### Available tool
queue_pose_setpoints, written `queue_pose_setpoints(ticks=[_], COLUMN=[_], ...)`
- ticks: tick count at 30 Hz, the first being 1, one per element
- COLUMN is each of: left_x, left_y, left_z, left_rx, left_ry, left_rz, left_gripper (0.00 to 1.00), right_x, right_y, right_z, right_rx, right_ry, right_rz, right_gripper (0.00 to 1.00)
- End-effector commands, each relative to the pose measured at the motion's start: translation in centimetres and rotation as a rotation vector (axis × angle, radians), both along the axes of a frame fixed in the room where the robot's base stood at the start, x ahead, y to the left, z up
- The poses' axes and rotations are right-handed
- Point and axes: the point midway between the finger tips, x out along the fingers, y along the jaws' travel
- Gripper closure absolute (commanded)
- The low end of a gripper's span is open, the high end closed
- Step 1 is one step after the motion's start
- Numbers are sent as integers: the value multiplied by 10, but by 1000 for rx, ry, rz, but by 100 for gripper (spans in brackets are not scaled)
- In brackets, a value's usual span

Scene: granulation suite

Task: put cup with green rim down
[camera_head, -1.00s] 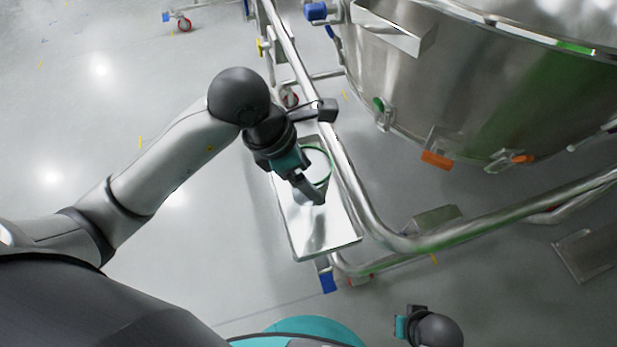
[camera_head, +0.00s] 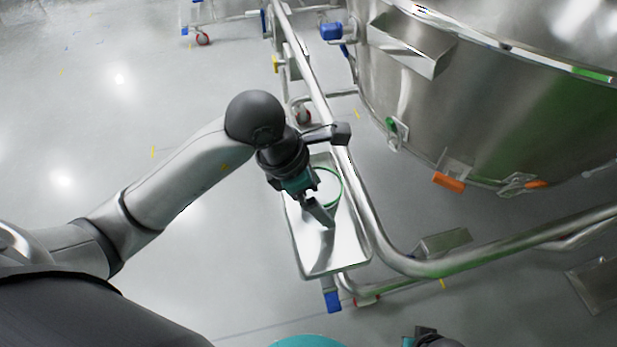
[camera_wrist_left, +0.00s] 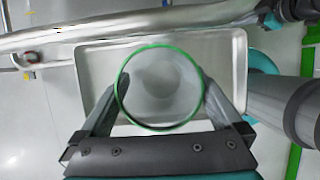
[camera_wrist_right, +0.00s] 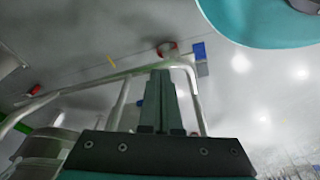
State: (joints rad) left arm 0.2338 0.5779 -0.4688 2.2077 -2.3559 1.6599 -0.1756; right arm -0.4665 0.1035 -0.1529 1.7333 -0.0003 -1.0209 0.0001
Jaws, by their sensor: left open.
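The cup with green rim (camera_head: 328,187) is whitish and stands upright at the far part of a shallow metal tray (camera_head: 330,257). My left gripper (camera_head: 318,208) is at the cup and partly covers it. In the left wrist view the cup (camera_wrist_left: 160,88) shows from above, with the open fingers of the left gripper (camera_wrist_left: 162,95) on either side of it and the tray (camera_wrist_left: 90,62) beneath. The cup's base is hidden. My right gripper (camera_wrist_right: 160,100) shows in the right wrist view with its fingers together and nothing between them.
A metal tube frame (camera_head: 350,190) runs along the tray's right side. A large steel vessel (camera_head: 480,110) with an orange-handled clamp (camera_head: 448,182) stands beyond it. The floor (camera_head: 130,120) left of the tray is clear.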

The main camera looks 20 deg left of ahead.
Motion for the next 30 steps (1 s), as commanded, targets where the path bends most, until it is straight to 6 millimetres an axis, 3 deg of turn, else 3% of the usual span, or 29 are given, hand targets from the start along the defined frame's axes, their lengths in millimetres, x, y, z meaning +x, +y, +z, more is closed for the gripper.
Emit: queue_pose_setpoints(ticks=[18,30], left_x=[-15,-24], left_y=[25,37], left_z=[71,108], left_rx=[2,1], left_ry=[-3,-2], left_rz=[0,1], left_gripper=[0,0], right_x=[-28,-45], right_y=[-20,-34], right_z=[-51,-70], right_rx=[-27,-39], right_ry=[28,26], right_rz=[6,8], right_gripper=[100,100])
